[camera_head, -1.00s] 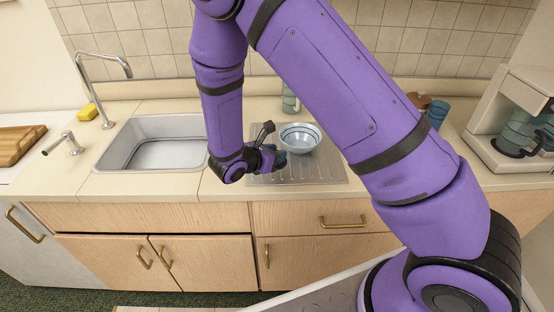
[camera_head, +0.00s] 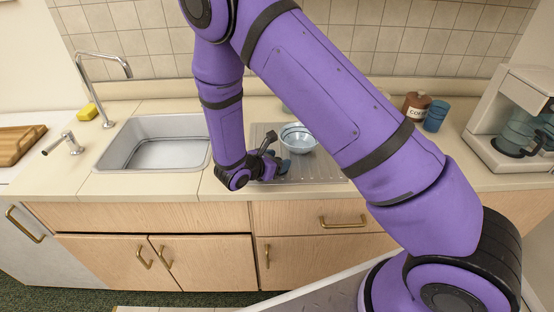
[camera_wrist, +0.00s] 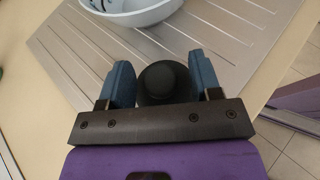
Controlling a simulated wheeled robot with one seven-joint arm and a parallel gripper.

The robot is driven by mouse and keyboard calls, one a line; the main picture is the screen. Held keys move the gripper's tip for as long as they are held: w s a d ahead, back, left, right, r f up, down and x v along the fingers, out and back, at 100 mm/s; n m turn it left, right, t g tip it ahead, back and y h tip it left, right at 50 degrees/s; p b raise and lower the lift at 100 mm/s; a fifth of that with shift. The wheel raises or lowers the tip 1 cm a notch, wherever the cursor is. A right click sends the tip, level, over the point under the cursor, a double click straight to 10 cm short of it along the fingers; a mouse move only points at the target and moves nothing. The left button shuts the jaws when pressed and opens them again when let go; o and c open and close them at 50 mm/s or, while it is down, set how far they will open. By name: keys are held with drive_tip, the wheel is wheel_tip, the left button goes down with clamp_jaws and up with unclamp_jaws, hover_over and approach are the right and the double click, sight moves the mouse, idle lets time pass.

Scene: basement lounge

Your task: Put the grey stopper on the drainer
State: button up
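The grey stopper (camera_wrist: 165,82) is a dark, rounded piece between the two blue fingers of my gripper (camera_wrist: 163,84) in the wrist view. Both fingers appear to touch its sides. In the head view my gripper (camera_head: 282,167) is low at the left front part of the drainer (camera_head: 320,174), a grooved metal board on the counter; the stopper cannot be made out there. In the wrist view the drainer (camera_wrist: 225,45) lies below and beyond the fingers. Whether the stopper touches the drainer cannot be told.
A white and blue bowl (camera_head: 298,138) stands on the drainer just beyond my gripper. The sink (camera_head: 155,145) is to the left. A brown jar (camera_head: 416,105), a blue cup (camera_head: 436,116) and a coffee maker (camera_head: 515,125) stand to the right. The drainer's right front is clear.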

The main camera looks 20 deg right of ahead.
drive_tip(key=shift+r, duration=0.2)
drive_tip(key=v, duration=1.2)
drive_tip(key=shift+r, duration=0.1)
drive_tip(key=s+d+r+m+g+y, duration=0.25)
drive_tip(key=d+r+m, duration=0.35)
drive_tip(key=r, duration=0.4)
drive_tip(key=s+d+r+m+g+y, duration=0.2)
drive_tip(key=s+d+r+m+g, duration=0.15)
drive_tip(key=d+r+m, duration=0.5)
drive_tip(key=s+d+r+m+t+y, duration=0.1)
drive_tip(key=s+r+m+t+y, duration=0.1)
drive_tip(key=s+r+m+y, duration=0.2)
drive_tip(key=s+d+r+m+t+y, duration=0.2)
drive_tip(key=s+r+m, duration=0.3)
drive_tip(key=s+r, duration=0.5)
drive_tip(key=shift+s+d+t+y, duration=0.3)
drive_tip(key=shift+s+t+y, duration=0.45)
drive_tip(key=shift+s, duration=1.3)
drive_tip(key=shift+r, duration=0.15)
